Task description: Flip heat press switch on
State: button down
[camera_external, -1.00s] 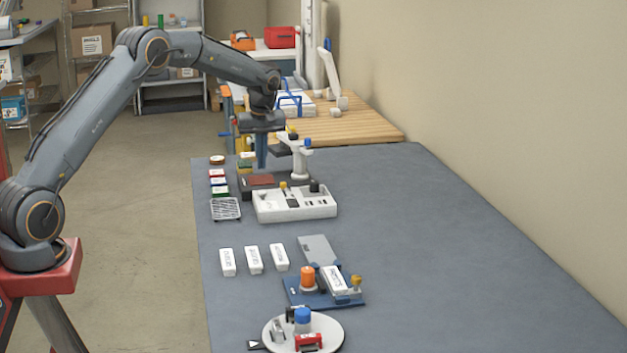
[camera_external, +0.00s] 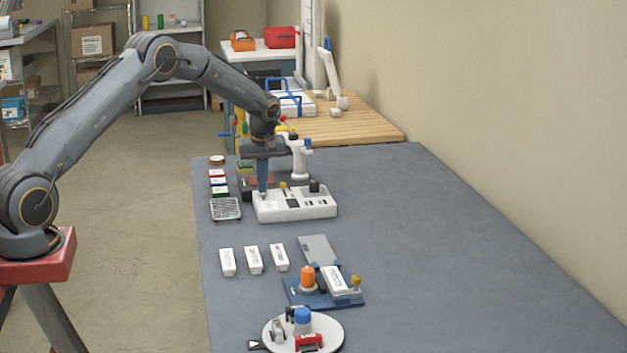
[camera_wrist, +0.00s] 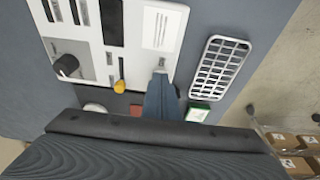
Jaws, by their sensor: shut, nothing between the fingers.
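A white control box (camera_external: 292,213) stands on the grey table, with a black knob (camera_wrist: 66,65), a yellow-tipped lever (camera_wrist: 119,86), slots and a printed label on top. It also fills the upper left of the wrist view (camera_wrist: 142,62). A small grey fitting (camera_wrist: 161,63) sits near the box's edge; I cannot tell whether it is the heat press switch. My gripper (camera_external: 263,193) points down, shut and empty, at the box's left end. In the wrist view its fingertips (camera_wrist: 160,77) are at the small fitting and partly cover it; contact is unclear. The yellow-tipped lever is just beside them.
A press-like white post (camera_external: 300,160) on a dark base stands behind the box. A grey rack (camera_external: 225,209) and small coloured blocks lie to the left. White blocks (camera_external: 253,260), a blue fixture (camera_external: 322,296) and a round turntable (camera_external: 330,335) are nearer. The table's right side is clear.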

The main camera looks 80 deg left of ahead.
jog(key=shift+d+f+b, duration=0.15)
jog(key=shift+f+b, duration=0.25)
jog(key=shift+b, duration=0.1)
jog(key=shift+r, duration=0.1)
jog(key=shift+a+r, duration=0.3)
jog(key=shift+a, duration=0.45)
